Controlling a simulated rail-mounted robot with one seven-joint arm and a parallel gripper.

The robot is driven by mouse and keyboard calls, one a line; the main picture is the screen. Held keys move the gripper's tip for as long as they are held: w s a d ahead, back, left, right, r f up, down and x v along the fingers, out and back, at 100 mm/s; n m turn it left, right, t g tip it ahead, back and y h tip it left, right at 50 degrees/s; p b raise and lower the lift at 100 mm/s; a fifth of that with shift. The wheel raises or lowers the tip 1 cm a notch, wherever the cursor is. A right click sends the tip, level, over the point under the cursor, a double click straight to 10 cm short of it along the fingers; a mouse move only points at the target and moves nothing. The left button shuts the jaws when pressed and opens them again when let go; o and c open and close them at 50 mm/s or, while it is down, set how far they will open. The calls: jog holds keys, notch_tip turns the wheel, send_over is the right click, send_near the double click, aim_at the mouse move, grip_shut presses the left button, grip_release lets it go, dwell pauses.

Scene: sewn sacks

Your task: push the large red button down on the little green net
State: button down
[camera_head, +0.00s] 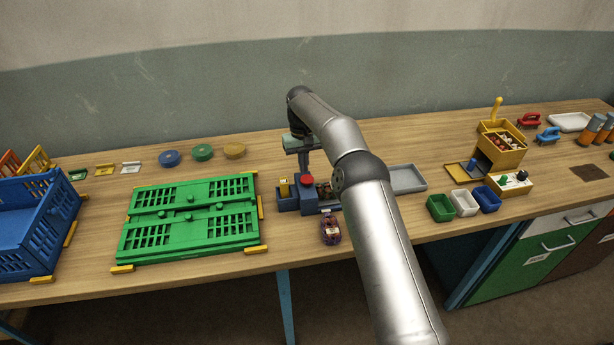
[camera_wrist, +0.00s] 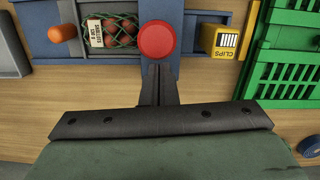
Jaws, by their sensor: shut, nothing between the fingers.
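The large red button (camera_wrist: 157,40) is round and sits on a blue-grey device; it also shows in the head view (camera_head: 307,180). The little green net (camera_wrist: 122,38), holding several reddish-brown pieces and bearing a white printed tag, lies in the device's trough beside the button in the wrist view. My gripper (camera_wrist: 158,68) is shut and empty, its fingertips at the button's edge in the wrist view. I cannot tell whether they touch it. In the head view my arm partly hides the device (camera_head: 288,204).
A yellow CLIPS box (camera_wrist: 228,40) stands beside the device. Flattened green crates (camera_head: 190,217) lie to its left in the head view. A filled purplish net (camera_head: 330,231) lies in front of it, and a grey tray (camera_head: 407,179) is to the right.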

aim_at(307, 180)
jog(key=shift+r+b, duration=0.35)
jog(key=shift+r, duration=0.1)
notch_tip(307, 180, up, 2)
jog(key=shift+r+b, duration=0.1)
jog(key=shift+b, duration=0.4)
jog(key=s+d+r+b, duration=0.4)
jog(key=s+r+b, duration=0.3)
jog(key=s+r, duration=0.3)
jog(key=s, duration=0.3)
jog(key=shift+s, duration=0.25)
jog(key=s+d+f+m+t, duration=0.1)
jog(key=s+d, duration=0.4)
jog(key=s, duration=0.2)
jog(key=s+d+m, duration=0.1)
jog(key=s+d, duration=0.4)
jog(key=s, duration=0.3)
jog(key=s+d+f+m, duration=0.1)
jog(key=s+d+f, duration=0.2)
jog(key=s, duration=0.5)
jog(key=s+d+f+m, duration=0.1)
jog(key=s+d+f, duration=0.2)
jog(key=s+f, duration=0.3)
jog(key=s, duration=0.3)
jog(key=shift+d+t, duration=0.3)
jog(key=shift+t, duration=0.1)
